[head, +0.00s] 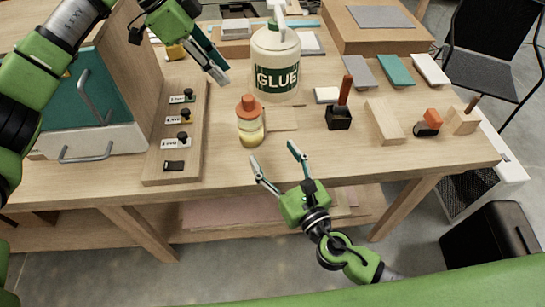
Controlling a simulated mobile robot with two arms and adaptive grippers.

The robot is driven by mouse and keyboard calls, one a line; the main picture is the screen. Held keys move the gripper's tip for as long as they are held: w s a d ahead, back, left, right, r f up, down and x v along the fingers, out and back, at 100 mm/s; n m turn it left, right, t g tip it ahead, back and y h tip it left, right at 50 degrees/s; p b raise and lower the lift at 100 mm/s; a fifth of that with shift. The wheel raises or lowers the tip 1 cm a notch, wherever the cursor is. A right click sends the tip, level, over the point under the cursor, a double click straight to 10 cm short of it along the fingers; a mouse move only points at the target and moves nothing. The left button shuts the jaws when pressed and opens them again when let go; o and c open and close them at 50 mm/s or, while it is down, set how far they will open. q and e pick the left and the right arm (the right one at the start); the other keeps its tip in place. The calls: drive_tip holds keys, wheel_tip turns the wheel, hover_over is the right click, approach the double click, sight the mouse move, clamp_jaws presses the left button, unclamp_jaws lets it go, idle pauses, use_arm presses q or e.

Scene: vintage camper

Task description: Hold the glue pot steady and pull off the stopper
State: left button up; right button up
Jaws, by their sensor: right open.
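The glue pot (251,132) is a small clear jar with yellowish content, standing upright near the front of the wooden workbench in the head view. Its orange stopper (249,106) sits on top. My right gripper (274,157) is open and empty, in front of the bench edge and a little right of the pot, apart from it. My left gripper (221,77) is above the bench, behind and left of the pot, not touching it. Its fingers point down and right; their spacing is hard to make out.
A large white glue bottle (276,58) stands behind the pot. A flat wooden piece (281,119) lies right beside the pot. Left is a board with black knobs (174,161). Right are a black block with a red handle (339,117) and wooden blocks (384,121).

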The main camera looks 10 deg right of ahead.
sight(249, 123)
drive_tip(key=shift+s+a+f, duration=0.1)
drive_tip(key=shift+a, duration=0.2)
drive_tip(key=shift+w+a, duration=0.15)
drive_tip(key=shift+w, duration=0.1)
drive_tip(key=x, duration=1.3)
drive_tip(key=shift+f, duration=0.1)
drive_tip(key=shift+c, duration=0.5)
